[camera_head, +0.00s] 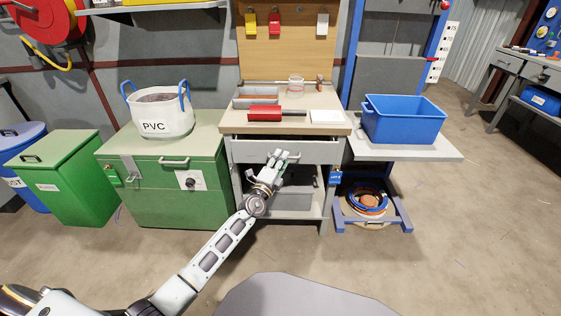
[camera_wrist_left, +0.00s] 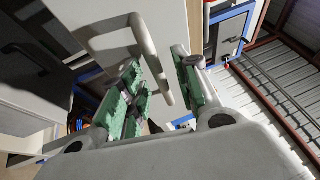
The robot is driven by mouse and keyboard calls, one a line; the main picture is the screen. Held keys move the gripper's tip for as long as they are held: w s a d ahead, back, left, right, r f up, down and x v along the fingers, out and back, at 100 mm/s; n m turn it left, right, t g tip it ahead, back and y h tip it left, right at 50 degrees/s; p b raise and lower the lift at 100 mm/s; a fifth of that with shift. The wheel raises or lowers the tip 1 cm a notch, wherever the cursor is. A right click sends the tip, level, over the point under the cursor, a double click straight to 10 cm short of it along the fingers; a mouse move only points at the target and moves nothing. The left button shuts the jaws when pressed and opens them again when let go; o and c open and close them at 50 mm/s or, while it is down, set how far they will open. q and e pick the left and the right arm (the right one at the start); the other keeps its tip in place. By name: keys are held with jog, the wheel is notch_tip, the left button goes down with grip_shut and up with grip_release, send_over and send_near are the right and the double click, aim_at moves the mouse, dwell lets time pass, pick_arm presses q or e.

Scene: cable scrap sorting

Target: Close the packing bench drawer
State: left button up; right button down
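The packing bench drawer (camera_head: 250,152) has a light grey front and stands slightly out, with a dark gap along its top edge. Its pale bar handle (camera_head: 295,156) is partly hidden by my left gripper (camera_head: 278,156), which is at the drawer front. In the left wrist view, the handle (camera_wrist_left: 150,48) shows as a curved bar against the drawer front (camera_wrist_left: 110,50). It appears between the two green-padded fingers of my left gripper (camera_wrist_left: 158,62). The fingers are apart, with visible space around the bar. My right gripper is not in view.
The bench top (camera_head: 240,126) holds a red-handled tool (camera_head: 265,113), grey bins and a white pad. A green chest (camera_head: 150,185) with a PVC bag (camera_head: 158,112) stands left. A blue crate (camera_head: 402,119) is on the right side shelf. The floor in front is clear.

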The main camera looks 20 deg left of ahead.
pick_arm(q)
jog(key=shift+c, duration=0.4)
grip_shut()
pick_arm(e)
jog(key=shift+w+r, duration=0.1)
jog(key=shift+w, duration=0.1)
